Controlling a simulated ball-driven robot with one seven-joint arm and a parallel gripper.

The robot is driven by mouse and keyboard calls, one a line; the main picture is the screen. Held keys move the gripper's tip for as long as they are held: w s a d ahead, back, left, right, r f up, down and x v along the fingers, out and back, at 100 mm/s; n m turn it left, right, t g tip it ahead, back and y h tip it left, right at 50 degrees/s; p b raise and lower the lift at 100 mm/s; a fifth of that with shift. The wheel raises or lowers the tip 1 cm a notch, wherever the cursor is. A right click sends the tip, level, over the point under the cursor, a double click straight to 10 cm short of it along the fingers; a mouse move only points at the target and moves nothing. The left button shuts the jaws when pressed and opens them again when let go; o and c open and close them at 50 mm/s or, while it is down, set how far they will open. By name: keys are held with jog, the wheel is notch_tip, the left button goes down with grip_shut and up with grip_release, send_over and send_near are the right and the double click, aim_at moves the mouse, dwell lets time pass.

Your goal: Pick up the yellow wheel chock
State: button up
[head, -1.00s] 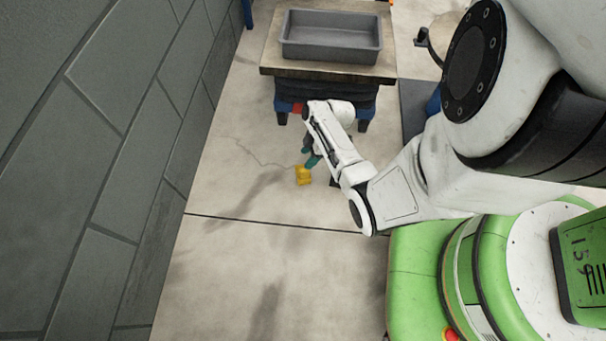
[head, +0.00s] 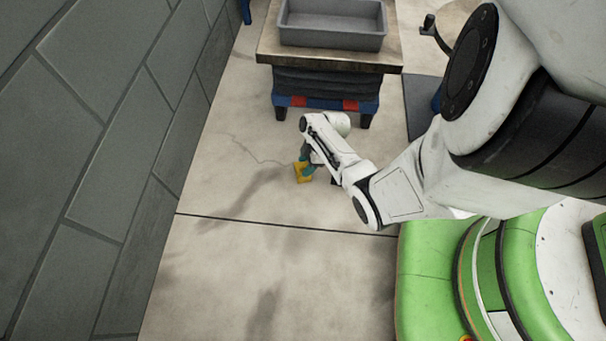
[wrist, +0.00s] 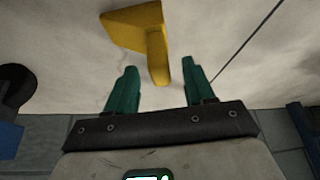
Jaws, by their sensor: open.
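My arm covers part of the gripper there. In the wrist view the chock (wrist: 138,30) is a wedge-like block with a narrow part that reaches down between the tips of the two green fingers. My gripper (wrist: 157,85) is open, with one finger on each side of that narrow part and visible gaps to both. I cannot tell how deep the chock lies between the fingers.
A lift table (head: 390,57) with a blue and red base bears a grey tray (head: 332,38) beyond my gripper. A dark grey block wall (head: 95,130) runs along the left. The floor (head: 240,265) in front is clear.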

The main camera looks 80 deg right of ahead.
jog(key=shift+b+x, duration=0.35)
jog(key=shift+x, duration=0.65)
jog(key=shift+c, duration=0.5)
grip_shut()
